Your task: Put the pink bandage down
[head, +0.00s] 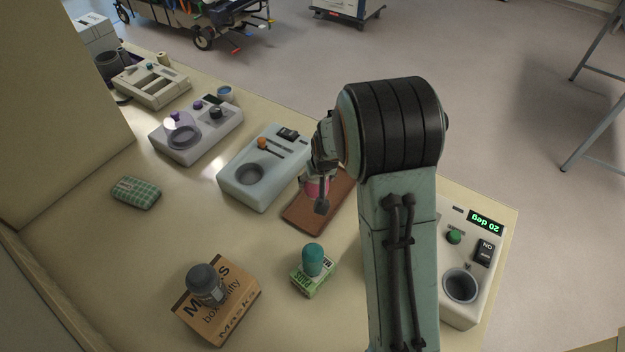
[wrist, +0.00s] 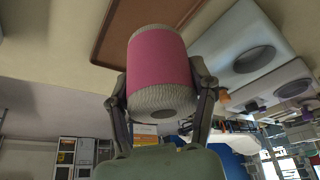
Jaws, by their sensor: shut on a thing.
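The pink bandage (wrist: 159,63) is a roll with a pink wrap and whitish ends. In the wrist view my gripper (wrist: 162,90) is shut on it, with one finger on each side. In the head view my gripper (head: 320,200) is over the brown tray (head: 300,220), and only a little of the pink bandage (head: 312,188) shows behind the fingers. The tray also shows in the wrist view (wrist: 108,38). I cannot tell whether the roll touches the tray.
A device with an orange knob (head: 240,185) stands just left of the tray. A teal-capped item stands on a green box (head: 314,284) in front. A masks box (head: 236,305) bears a grey cylinder. A device with a green display (head: 470,262) is at right. The table's left middle is fairly clear.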

